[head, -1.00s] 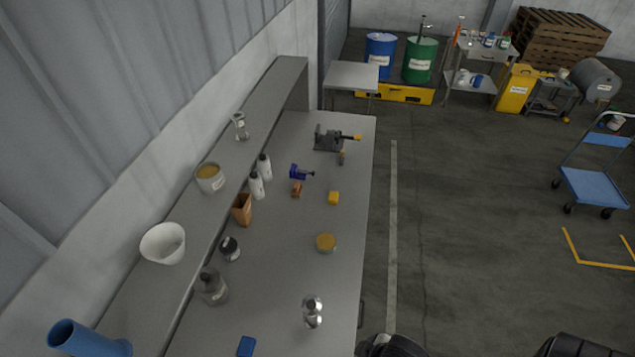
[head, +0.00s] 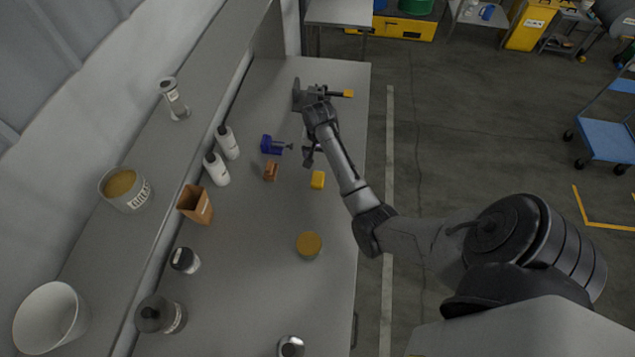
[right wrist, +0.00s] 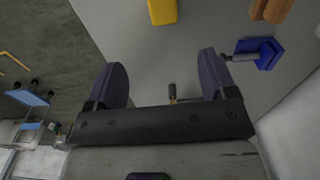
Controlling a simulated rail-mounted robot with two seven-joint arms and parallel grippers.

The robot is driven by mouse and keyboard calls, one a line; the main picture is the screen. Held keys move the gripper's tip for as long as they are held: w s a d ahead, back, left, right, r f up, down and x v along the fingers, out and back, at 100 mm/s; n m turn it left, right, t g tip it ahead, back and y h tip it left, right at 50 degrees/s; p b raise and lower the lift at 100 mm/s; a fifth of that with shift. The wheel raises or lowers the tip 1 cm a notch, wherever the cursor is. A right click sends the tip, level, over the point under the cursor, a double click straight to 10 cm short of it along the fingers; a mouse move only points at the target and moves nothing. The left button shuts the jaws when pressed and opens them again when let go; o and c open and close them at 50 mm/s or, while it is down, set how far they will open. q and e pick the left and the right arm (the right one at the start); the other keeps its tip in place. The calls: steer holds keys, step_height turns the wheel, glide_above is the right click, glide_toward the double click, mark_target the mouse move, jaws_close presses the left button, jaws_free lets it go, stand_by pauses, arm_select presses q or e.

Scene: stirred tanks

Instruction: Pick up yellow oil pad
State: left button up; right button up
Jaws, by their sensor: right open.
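The yellow oil pad (head: 317,180) appears as a small yellow block lying on the grey bench, left of my right forearm in the head view. It also shows at the top edge of the right wrist view (right wrist: 162,11), partly cut off. My right gripper (head: 309,158) is over the bench just beyond the pad, apart from it. In the right wrist view its two dark fingers (right wrist: 161,62) are spread with nothing held between them. My left gripper is not in view.
A blue clamp (head: 271,145) and an orange-brown block (head: 271,171) lie left of the pad. A round tin (head: 309,244) stands nearer. A vise with a yellow-tipped handle (head: 348,93) is at the far end. Bottles and an orange bin (head: 195,204) line the shelf side.

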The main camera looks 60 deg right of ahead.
glide_above(318, 178)
step_height(318, 178, down, 8)
steer(key=shift+d+r, duration=0.15)
steer(key=shift+r, duration=0.05)
steer(key=shift+f, duration=0.95)
step_height(318, 178, down, 3)
steer(key=shift+f+b, duration=0.15)
steer(key=shift+b, duration=0.15)
steer(key=shift+f, duration=0.5)
steer(key=c, duration=0.7)
steer(key=shift+c, duration=1.4)
